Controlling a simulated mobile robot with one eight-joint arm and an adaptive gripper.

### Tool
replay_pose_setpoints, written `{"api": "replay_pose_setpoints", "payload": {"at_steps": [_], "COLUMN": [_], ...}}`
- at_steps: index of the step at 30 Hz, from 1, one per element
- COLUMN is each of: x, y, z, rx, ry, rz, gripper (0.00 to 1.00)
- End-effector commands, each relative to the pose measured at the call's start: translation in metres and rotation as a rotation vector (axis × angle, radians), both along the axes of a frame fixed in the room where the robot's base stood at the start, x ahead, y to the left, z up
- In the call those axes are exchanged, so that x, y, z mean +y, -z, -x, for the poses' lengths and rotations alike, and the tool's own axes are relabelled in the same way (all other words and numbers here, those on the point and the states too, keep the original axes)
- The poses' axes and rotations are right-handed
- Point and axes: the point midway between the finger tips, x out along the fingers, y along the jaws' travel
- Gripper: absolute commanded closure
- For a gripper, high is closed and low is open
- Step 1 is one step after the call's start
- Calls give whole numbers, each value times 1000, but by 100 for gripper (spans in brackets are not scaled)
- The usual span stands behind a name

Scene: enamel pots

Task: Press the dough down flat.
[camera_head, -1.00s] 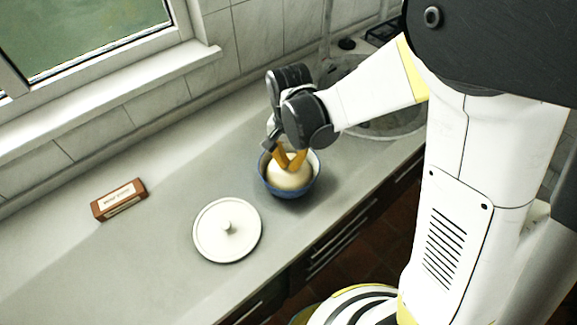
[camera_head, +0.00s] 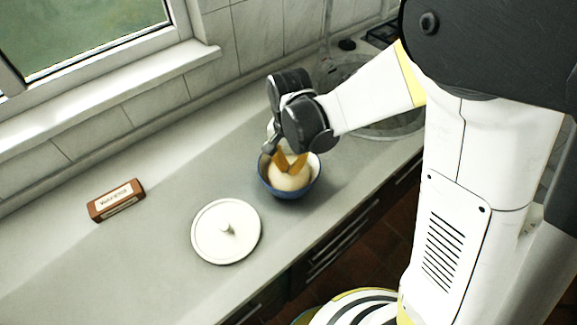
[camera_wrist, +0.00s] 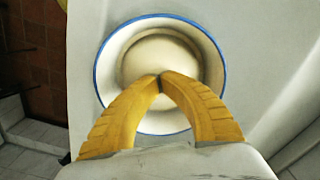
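The dough (camera_head: 289,177) is a pale rounded mass inside a blue enamel pot (camera_head: 270,186). In the wrist view the dough (camera_wrist: 158,55) fills the middle of the pot, whose white inside and blue rim (camera_wrist: 104,46) show around it. My gripper (camera_head: 290,166) points down into the pot from above. In the wrist view its yellow fingers (camera_wrist: 160,77) meet at their tips over the near part of the dough, with nothing visible between them. I cannot tell whether the tips touch the dough.
A round white lid (camera_head: 228,231) with a knob lies on the grey counter (camera_head: 120,265) left of the pot. A small brown box (camera_head: 117,201) lies farther left. A sink (camera_head: 372,100) is behind my arm. The counter's front edge runs close to the pot.

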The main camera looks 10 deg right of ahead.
Motion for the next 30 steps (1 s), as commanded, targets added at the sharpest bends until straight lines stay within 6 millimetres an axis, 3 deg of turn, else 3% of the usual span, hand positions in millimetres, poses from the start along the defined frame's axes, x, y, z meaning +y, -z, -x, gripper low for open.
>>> {"api": "replay_pose_setpoints", "payload": {"at_steps": [30], "x": [0], "y": [13], "z": [0], "rx": [0], "ry": [0], "rz": [0], "gripper": [100]}}
